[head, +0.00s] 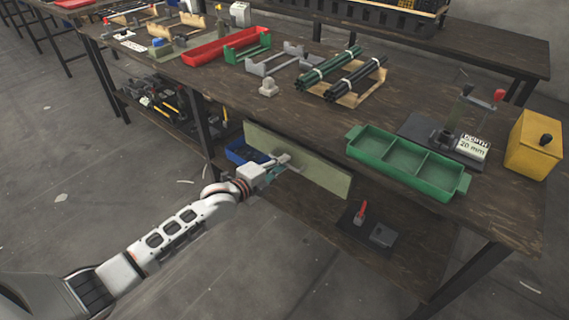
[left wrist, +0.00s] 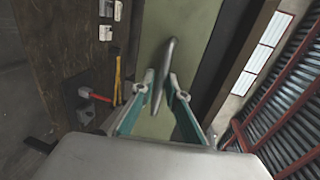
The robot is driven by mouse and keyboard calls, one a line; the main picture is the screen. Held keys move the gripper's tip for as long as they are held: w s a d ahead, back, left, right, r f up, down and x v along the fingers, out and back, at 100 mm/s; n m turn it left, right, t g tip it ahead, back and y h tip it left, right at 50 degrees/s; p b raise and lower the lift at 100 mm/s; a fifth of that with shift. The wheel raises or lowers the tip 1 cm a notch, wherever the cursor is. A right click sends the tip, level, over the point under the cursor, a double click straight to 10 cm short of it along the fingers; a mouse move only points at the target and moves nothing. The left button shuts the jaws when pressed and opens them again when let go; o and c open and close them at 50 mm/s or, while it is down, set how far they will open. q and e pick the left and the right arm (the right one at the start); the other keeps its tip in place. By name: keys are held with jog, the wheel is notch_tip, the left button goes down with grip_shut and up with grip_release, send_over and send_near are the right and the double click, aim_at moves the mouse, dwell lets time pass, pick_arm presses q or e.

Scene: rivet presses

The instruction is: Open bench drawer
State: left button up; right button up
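The bench drawer shows as a long pale green front panel (head: 320,172) below the bench top's front edge. I cannot tell from these views how far out it stands. My left gripper (head: 279,164) is at the left half of the panel. In the left wrist view, a grey bar handle (left wrist: 169,55) on the green panel (left wrist: 145,30) runs between the teal fingers of my left gripper (left wrist: 161,85). The fingers converge closely on the handle. My right gripper is in neither view.
The wooden bench top (head: 310,115) carries a green three-part tray (head: 405,160), a yellow box (head: 533,145), dark rods (head: 340,72) and a red bin (head: 215,47). A blue bin (head: 243,152) shows left of the panel. A lower shelf (head: 330,222) holds small tools.

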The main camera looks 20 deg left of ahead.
pick_arm(q)
jog(key=shift+w+d, duration=0.1)
jog(key=shift+w, duration=0.25)
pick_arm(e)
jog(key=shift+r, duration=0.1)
pick_arm(q)
grip_shut()
jog(key=shift+s, duration=0.15)
